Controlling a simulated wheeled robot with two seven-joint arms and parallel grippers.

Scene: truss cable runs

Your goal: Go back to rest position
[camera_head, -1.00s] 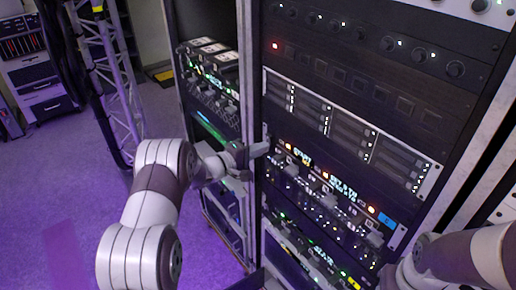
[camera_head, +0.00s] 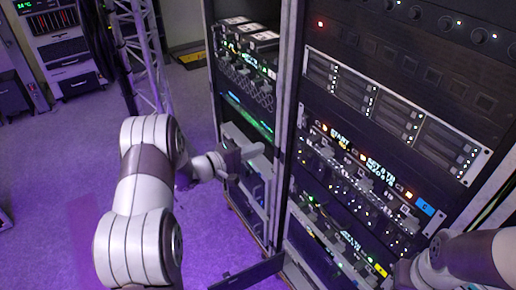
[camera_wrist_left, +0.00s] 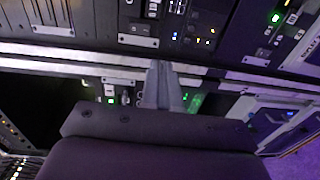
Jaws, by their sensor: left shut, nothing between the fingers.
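My left arm comes in from the left of the head view, and its gripper (camera_head: 252,152) is in front of the left rack, just left of the pale post between the two racks. In the left wrist view the two grey fingers (camera_wrist_left: 163,86) are together with nothing between them, in front of rack rails and modules. My right arm (camera_head: 470,258) shows at the lower right of the head view, folded low in front of the rack. Its fingers do not show.
The right rack (camera_head: 385,120) fills the right side with lit modules and cables. The left rack (camera_head: 245,70) stands beside it. A dark panel (camera_head: 248,272) juts out low in front. A metal truss (camera_head: 140,50) and a cabinet (camera_head: 62,50) stand behind. Purple floor is clear at left.

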